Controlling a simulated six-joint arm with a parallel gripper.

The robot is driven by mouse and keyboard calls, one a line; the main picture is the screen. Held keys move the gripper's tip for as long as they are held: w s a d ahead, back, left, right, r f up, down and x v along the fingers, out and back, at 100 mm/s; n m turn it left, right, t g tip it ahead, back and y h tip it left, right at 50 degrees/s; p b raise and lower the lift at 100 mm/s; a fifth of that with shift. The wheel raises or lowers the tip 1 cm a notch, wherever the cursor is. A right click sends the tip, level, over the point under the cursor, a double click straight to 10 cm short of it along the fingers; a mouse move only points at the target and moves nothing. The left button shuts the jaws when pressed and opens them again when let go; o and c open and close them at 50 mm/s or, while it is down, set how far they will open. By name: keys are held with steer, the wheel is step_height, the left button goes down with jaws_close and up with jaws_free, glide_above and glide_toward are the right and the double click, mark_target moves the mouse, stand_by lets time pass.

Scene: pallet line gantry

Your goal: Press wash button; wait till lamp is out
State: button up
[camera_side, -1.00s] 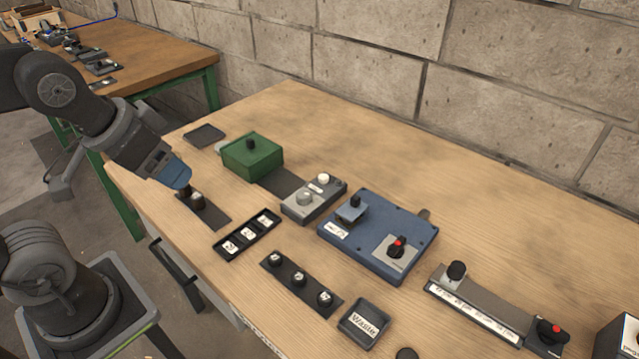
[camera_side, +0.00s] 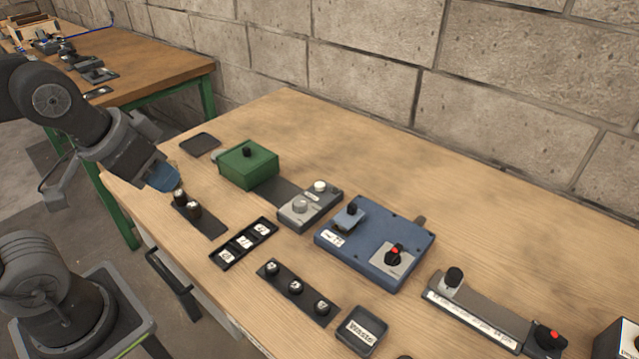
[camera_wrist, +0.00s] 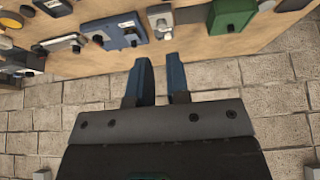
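A grey control box (camera_side: 311,207) sits mid-table, also seen at the top of the wrist view (camera_wrist: 161,17). On it are a round grey knob or button (camera_side: 300,206) and a pale round cap (camera_side: 320,187), with a small label between them. I cannot tell which is the wash button, and no clear glow shows. My gripper (camera_side: 173,188) is at the table's left, just above a black strip with two dark pegs, away from the box. In the wrist view its blue fingers (camera_wrist: 161,82) are apart with nothing between them.
A green box (camera_side: 248,165) stands behind the grey box, to its left. A blue unit (camera_side: 376,243) with a red-tipped knob is to its right. The black strip (camera_side: 209,221), a labelled tray (camera_side: 243,243) and a Waste tray (camera_side: 362,331) lie nearer the front.

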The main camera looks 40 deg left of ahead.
jaws_close()
stand_by(1.1)
steer(key=w+a+r+m+t+y, duration=0.1)
steer(key=w+a+m+t+y, duration=0.15)
steer(key=w+m, duration=0.65)
steer(key=w+a+r+m+t+y, duration=0.1)
steer(key=w+a+m+t, duration=0.3)
steer(key=w, duration=0.9)
steer(key=w+d+f+m+g+h, duration=0.1)
steer(key=w+d+f+m+h, duration=0.2)
steer(key=w+f+m, duration=0.3)
steer(key=w+d+f+m+g+h, duration=0.2)
steer(key=w+f+m, duration=0.4)
steer(key=m, duration=0.5)
steer(key=shift+d+f+m+h, duration=0.4)
steer(key=shift+d+h, duration=0.25)
steer(key=shift+h, duration=0.1)
